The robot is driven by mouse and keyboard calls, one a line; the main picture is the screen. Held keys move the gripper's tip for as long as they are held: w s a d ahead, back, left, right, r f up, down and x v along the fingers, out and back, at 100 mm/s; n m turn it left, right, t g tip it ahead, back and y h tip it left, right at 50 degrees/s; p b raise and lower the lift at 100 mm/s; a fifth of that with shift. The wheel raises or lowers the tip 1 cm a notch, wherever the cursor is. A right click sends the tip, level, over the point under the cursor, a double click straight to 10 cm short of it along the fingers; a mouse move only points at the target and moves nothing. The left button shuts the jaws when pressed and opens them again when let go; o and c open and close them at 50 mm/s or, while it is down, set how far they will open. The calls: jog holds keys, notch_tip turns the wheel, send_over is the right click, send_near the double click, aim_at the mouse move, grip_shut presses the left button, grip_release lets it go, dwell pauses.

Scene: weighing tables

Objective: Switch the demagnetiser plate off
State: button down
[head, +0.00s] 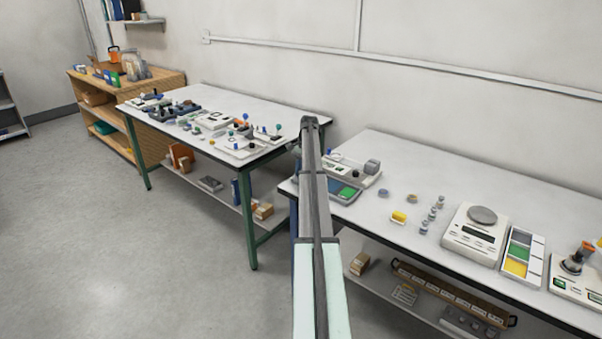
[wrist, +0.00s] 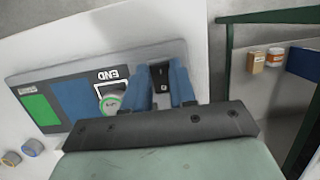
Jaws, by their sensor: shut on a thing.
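A flat grey panel (wrist: 62,65) with a green field (wrist: 42,103), a blue field and a box marked END lies under my gripper in the wrist view. It appears to be the demagnetiser plate, also seen in the head view (head: 345,191) at the left end of the near table. My gripper (wrist: 166,72) has its two blue fingers closed around a small black switch-like part (wrist: 160,74) at the panel's end. The switch's position cannot be read. In the head view my arm hides the gripper.
A small round piece with a green-marked top (wrist: 112,102) sits at the END box, close beside the left finger. Two round pieces lie off the panel. A balance (head: 476,234) stands farther right on the near table (head: 405,165). Another table (head: 225,100) stands left.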

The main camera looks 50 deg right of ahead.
dwell(0.3)
jog(key=c, duration=0.9)
grip_release()
jog(key=shift+r, duration=0.1)
jog(key=v, duration=1.3)
jog(key=shift+d+r, duration=0.25)
jog(key=shift+d, duration=0.1)
